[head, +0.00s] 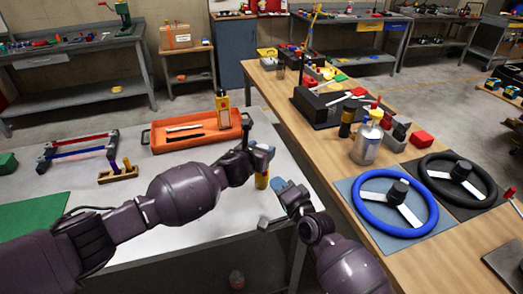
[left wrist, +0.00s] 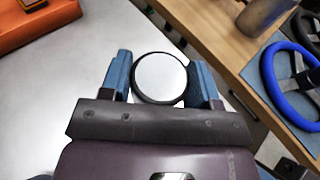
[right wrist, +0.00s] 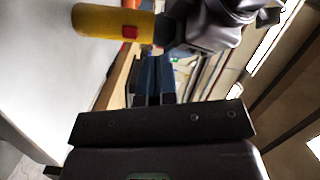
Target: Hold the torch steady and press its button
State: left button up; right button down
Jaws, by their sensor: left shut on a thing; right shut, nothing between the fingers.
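The torch (head: 262,181) has a yellow body and is held upright off the bench by my left gripper (head: 262,154). In the left wrist view its round pale lens (left wrist: 160,78) sits between the blue fingers of my left gripper (left wrist: 161,80). In the right wrist view the torch's yellow barrel (right wrist: 98,20) lies across the top, with the red button (right wrist: 129,32) facing my right gripper (right wrist: 153,65). My right gripper (head: 281,187) is shut and empty, close beside the torch and apart from it.
An orange tray (head: 166,148) with tools is on the grey bench behind. The wooden table (head: 325,152) to the right bears a silver spray bottle (head: 367,145) and a blue steering wheel (head: 357,207). Below the grippers is the bench's front corner.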

jog(key=f+n+g, duration=0.1)
jog(key=n, duration=0.4)
jog(key=s+f+n+g+h, duration=0.1)
jog(key=n+g, duration=0.1)
jog(key=n, duration=0.3)
jog(key=s+f+n+g, duration=0.1)
jog(key=n+g, duration=0.1)
jog(key=n, duration=0.4)
jog(key=shift+s+d+f+h, duration=0.2)
jog(key=shift+s+h, duration=0.05)
jog(key=shift+h, duration=0.15)
jog(key=n, duration=0.1)
jog(key=f+n+g+h, duration=0.1)
jog(key=shift+s+d+f+n, duration=0.15)
jog(key=shift+s+d+n, duration=0.15)
jog(key=shift+d+n, duration=0.1)
send_near(262, 181)
jog(key=shift+x, duration=2.1)
jog(key=shift+w, duration=0.15)
